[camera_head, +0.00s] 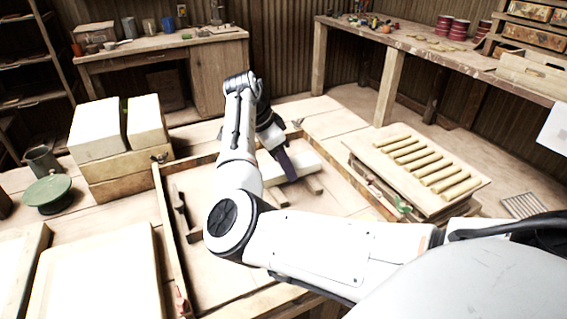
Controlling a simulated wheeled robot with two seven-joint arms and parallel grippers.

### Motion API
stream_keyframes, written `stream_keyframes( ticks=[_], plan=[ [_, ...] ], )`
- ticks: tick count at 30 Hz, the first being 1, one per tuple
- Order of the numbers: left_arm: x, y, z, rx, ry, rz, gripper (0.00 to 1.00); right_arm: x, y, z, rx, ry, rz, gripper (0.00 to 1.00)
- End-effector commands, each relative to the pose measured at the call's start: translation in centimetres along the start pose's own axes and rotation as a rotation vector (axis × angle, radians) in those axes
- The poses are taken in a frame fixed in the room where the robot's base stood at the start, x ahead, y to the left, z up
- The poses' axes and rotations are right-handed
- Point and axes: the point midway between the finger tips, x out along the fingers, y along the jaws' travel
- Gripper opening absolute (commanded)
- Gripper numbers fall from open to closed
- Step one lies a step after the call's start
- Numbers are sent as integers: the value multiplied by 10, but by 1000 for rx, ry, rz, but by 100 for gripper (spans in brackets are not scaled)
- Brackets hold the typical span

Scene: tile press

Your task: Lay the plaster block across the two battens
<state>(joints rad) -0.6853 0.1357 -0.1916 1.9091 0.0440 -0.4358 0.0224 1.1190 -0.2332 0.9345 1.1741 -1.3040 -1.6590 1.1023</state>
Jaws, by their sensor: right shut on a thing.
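The white plaster block (304,162) is inside the shallow wooden frame on the table, partly hidden behind my right arm. My right gripper (287,170) reaches down from above with dark purplish fingers and is shut on the block. Two short wooden battens show just in front of the block, the left batten (275,196) and the right batten (313,185). Their far ends are hidden by the block. I cannot tell whether the block touches them or is held slightly above. My left gripper is not in view.
The wooden frame's left wall (167,221) stands beside my elbow. A dark tool (181,207) lies inside it. Stacked white blocks (97,132) and a green round pot (48,190) stand left. A board with several yellow rolls (422,162) lies right. Workbenches stand behind.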

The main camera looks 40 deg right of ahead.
Motion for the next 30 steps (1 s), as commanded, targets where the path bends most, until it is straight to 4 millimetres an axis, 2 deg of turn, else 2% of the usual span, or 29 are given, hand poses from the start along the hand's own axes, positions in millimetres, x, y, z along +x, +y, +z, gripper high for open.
stream_keyframes(
  ticks=[5,6,8,20,23,30],
  plan=[
    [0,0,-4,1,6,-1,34,4,0,1,1,3,-1,3],
    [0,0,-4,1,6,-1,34,5,0,1,0,1,0,51],
    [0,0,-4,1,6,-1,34,5,0,2,0,1,0,61],
    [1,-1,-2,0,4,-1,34,-1,0,0,1,-1,-1,63],
    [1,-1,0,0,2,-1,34,-15,-1,-1,0,1,-3,63],
    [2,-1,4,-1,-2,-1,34,-67,-1,-1,0,0,-4,63]
  ],
)
